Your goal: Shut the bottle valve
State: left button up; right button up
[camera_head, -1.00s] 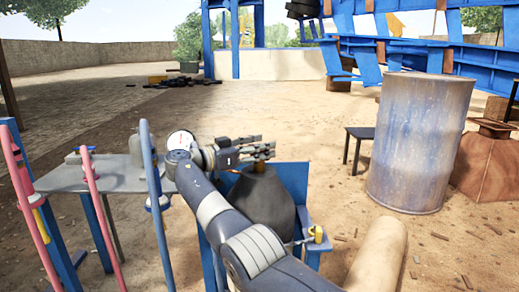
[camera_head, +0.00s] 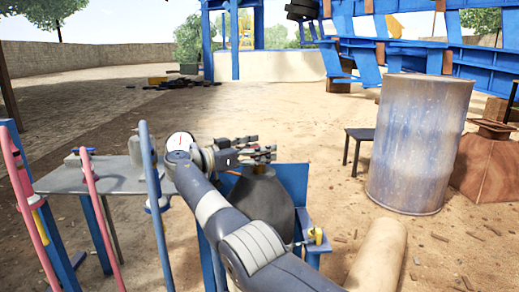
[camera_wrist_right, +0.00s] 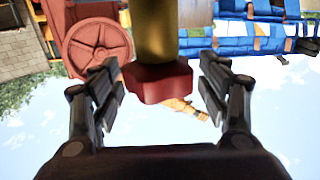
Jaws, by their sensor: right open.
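The dark grey bottle (camera_head: 265,208) stands upright in a blue holder (camera_head: 293,182) in the head view. Its brass valve (camera_head: 259,169) is at the top, partly hidden by my right gripper (camera_head: 262,149). In the wrist view the valve's yellow brass stem (camera_wrist_right: 157,32) ends in a red knob (camera_wrist_right: 160,82). The knob lies between the two spread fingers of my right gripper (camera_wrist_right: 161,92), with a gap on each side. The gripper is open and does not visibly touch the knob. My left gripper is not in view.
A worn blue barrel (camera_head: 418,145) and a small dark table (camera_head: 360,136) stand at the right. Open ground lies beyond.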

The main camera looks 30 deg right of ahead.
notch_tip(320, 180, up, 10)
dwell(0.6)
